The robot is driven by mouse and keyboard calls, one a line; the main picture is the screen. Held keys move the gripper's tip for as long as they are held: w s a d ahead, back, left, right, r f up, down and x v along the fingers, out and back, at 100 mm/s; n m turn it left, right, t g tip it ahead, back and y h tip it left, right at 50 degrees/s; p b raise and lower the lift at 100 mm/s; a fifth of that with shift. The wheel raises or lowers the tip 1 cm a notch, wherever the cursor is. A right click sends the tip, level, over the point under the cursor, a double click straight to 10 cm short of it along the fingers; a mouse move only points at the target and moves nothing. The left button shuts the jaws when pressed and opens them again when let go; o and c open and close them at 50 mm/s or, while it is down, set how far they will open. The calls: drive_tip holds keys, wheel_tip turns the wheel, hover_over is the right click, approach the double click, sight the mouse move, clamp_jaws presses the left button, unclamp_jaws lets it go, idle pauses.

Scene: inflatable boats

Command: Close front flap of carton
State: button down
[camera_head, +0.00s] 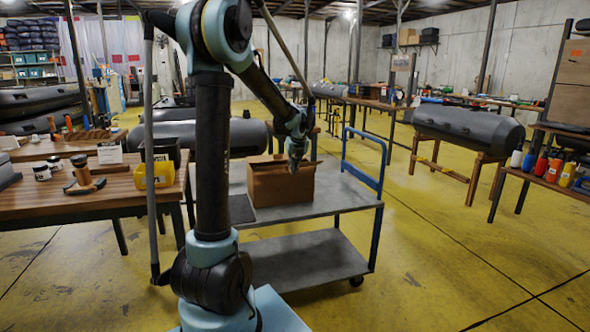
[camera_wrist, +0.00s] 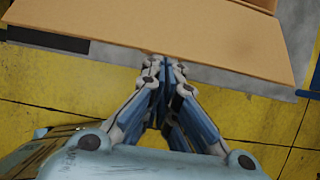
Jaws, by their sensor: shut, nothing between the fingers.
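The brown cardboard carton (camera_head: 268,188) stands on the upper deck of a grey cart. In the wrist view a broad tan cardboard panel (camera_wrist: 200,32), which looks like its front flap, spans the top and slopes down to the right. My gripper (camera_wrist: 163,62) is shut and empty, with its fingertips at the panel's lower edge; I cannot tell whether they touch. In the head view my gripper (camera_head: 296,160) is at the top of the carton, covering part of it. The carton's inside is hidden in the head view.
The cart's grey deck (camera_head: 325,204) has bare room to the right of the carton, with a blue handle (camera_head: 364,160) at its right end. A wooden table (camera_head: 105,190) with jars and a yellow bin is at left. Yellow floor (camera_head: 440,250) is clear at right.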

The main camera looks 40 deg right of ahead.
drive_tip(key=s+a+r, duration=0.2)
drive_tip(key=s+r, duration=0.4)
drive_tip(key=s, duration=0.2)
drive_tip(key=shift+a, duration=0.35)
idle(0.8)
